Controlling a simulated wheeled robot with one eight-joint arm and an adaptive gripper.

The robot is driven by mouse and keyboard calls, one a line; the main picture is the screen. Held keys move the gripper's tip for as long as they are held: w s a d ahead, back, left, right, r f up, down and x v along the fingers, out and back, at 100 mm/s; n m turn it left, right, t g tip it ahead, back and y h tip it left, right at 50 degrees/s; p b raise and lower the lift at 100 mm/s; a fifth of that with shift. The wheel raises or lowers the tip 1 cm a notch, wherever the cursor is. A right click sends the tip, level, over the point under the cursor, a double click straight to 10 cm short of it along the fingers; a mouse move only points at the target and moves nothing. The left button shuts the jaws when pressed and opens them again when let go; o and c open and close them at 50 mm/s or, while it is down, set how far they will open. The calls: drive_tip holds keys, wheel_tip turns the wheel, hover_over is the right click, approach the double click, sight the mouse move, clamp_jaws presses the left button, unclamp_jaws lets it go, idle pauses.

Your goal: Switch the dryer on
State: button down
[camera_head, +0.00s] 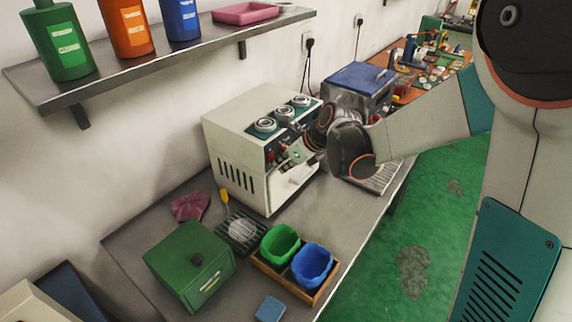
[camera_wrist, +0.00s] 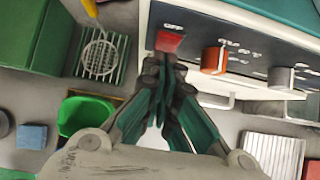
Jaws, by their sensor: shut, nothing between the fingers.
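The cream machine (camera_head: 233,150), apparently the dryer, stands on the steel bench with several round metal rings on its teal top. In the wrist view its front panel (camera_wrist: 257,32) carries a red switch (camera_wrist: 169,42) beneath the word OFF. An orange knob (camera_wrist: 213,60) and a grey knob (camera_wrist: 280,78) sit to the right. My gripper (camera_wrist: 165,62) is shut and empty, with its fingertips right at the red switch's lower edge. I cannot tell whether they touch. In the head view my wrist hides part of the panel's right side.
A green box (camera_head: 190,262), a wire strainer on a dark rack (camera_head: 240,232) and a wooden tray (camera_head: 322,293) with green and blue bins stand in front of the machine. A steel box with a blue lid (camera_head: 357,78) stands behind. A shelf (camera_head: 180,58) hangs above left.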

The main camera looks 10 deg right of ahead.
drive_tip(key=shift+w+a+f, duration=0.2)
drive_tip(key=shift+w+a, duration=0.05)
drive_tip(key=shift+r, duration=0.1)
drive_tip(key=shift+r+p, duration=0.35)
drive_tip(key=shift+r, duration=0.4)
